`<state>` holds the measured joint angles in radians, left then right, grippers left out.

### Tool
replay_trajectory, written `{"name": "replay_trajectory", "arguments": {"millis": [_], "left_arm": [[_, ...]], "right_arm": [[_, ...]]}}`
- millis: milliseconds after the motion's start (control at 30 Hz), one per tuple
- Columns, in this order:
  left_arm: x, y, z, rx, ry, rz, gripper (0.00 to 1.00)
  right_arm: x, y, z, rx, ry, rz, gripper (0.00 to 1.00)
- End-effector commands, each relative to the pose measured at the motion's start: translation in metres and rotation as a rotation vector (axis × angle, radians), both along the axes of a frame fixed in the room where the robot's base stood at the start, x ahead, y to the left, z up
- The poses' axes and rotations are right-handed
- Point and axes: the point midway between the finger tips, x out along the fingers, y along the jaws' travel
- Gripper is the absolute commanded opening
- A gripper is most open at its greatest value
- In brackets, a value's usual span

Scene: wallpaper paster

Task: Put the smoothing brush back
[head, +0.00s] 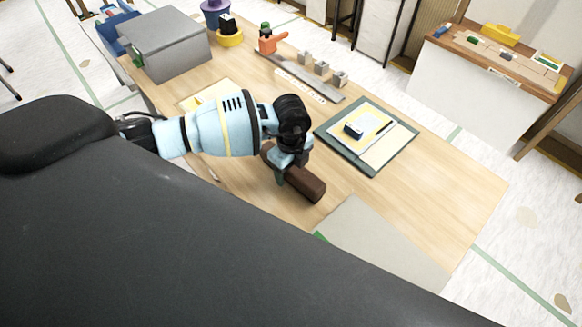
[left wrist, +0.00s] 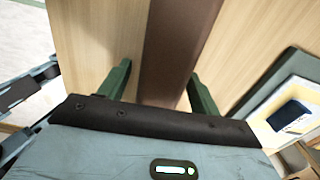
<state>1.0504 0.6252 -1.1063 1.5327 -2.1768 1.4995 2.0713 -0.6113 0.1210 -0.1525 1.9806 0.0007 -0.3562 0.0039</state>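A dark brown, bar-shaped thing (head: 309,187), which looks like the smoothing brush, is at the middle of the wooden table. In the left wrist view the brown bar (left wrist: 177,45) runs up between my fingers. My left gripper (head: 284,172) is over the bar, with one finger on each side. In the left wrist view my left gripper (left wrist: 160,72) is open: wood shows between the left finger and the bar, while the right finger is close to it. I cannot tell whether that finger touches.
A dark green mat (head: 373,170) with papers and a small blue tool (head: 353,130) lies to the right. A grey sheet (head: 375,235) lies in front. A grey box (head: 165,45), a yellow-and-black thing (head: 229,36) and an orange tool (head: 270,40) stand farther back. The table's right end is clear.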

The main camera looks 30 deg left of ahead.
Motion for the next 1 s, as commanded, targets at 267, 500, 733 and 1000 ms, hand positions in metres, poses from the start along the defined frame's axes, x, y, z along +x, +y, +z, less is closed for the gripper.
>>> {"name": "replay_trajectory", "arguments": {"millis": [267,500,733,1000], "left_arm": [[0.0,0.0,-0.002,0.001,0.002,0.001,0.64],[0.001,0.0,0.029,-0.001,-0.005,-0.001,0.64],[-0.003,-0.002,0.064,-0.001,-0.004,0.001,0.64],[-0.004,-0.002,0.078,0.0,-0.001,0.001,0.64]], "right_arm": [[-0.004,0.002,-0.005,0.005,0.012,-0.008,0.36],[-0.004,0.003,-0.005,0.008,0.014,-0.01,0.36],[-0.001,0.003,0.0,0.008,0.003,-0.009,0.36],[0.0,0.001,0.001,0.002,-0.002,-0.002,0.36]]}}
